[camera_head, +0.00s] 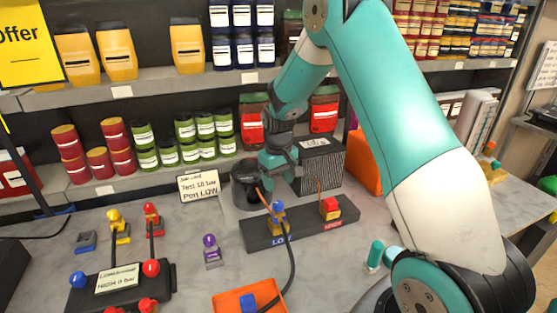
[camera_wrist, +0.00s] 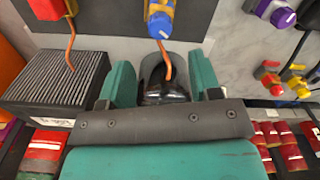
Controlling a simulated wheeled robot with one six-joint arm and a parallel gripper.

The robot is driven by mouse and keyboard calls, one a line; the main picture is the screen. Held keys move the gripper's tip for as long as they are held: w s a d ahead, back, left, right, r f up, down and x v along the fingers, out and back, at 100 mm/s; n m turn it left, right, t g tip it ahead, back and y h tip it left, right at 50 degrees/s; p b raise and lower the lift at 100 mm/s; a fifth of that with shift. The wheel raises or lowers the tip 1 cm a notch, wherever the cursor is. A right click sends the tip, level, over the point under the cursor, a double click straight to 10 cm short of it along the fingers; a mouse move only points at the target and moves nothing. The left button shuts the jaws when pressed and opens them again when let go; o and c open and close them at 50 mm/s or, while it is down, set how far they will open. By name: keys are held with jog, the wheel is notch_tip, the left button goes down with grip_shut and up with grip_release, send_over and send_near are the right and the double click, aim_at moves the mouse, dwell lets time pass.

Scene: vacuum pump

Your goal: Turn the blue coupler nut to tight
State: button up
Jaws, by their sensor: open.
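The blue coupler nut (camera_head: 278,208) sits above the left, blue-lettered end of a dark block (camera_head: 312,226), with a copper-coloured tube rising from it and a dark hose below. In the wrist view the blue coupler nut (camera_wrist: 160,24) is at the top centre, beyond my fingertips. My gripper (camera_head: 263,180) is behind and slightly left of the nut, apart from it. In the wrist view my gripper (camera_wrist: 163,82) has its two teal fingers spread, with a black cylinder (camera_wrist: 160,76) showing between them. Whether the fingers touch the cylinder I cannot tell.
A red coupler (camera_head: 329,207) stands on the block's right end. A black finned box (camera_head: 322,168) is behind it. A purple-topped fitting (camera_head: 211,250), an orange tray (camera_head: 232,302) and a dark valve panel (camera_head: 150,290) are in front and left. Shelves of jars line the back.

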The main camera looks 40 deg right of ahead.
notch_tip(320, 180, up, 9)
jog(key=b, duration=0.1)
dwell(0.6)
jog(key=s+a+r+n+y+b, duration=0.1)
jog(key=s+a+r+n, duration=0.1)
jog(key=s+a, duration=0.55)
jog(key=s+a+r+n+y+b, duration=0.1)
jog(key=s+a+r+n, duration=0.15)
jog(key=s+a, duration=0.5)
jog(key=s+a+n+y, duration=0.2)
jog(key=s+a, duration=0.7)
jog(key=s, duration=0.4)
jog(key=shift+s+f+b, duration=0.15)
jog(key=shift+b, duration=0.25)
jog(key=shift+n, duration=0.25)
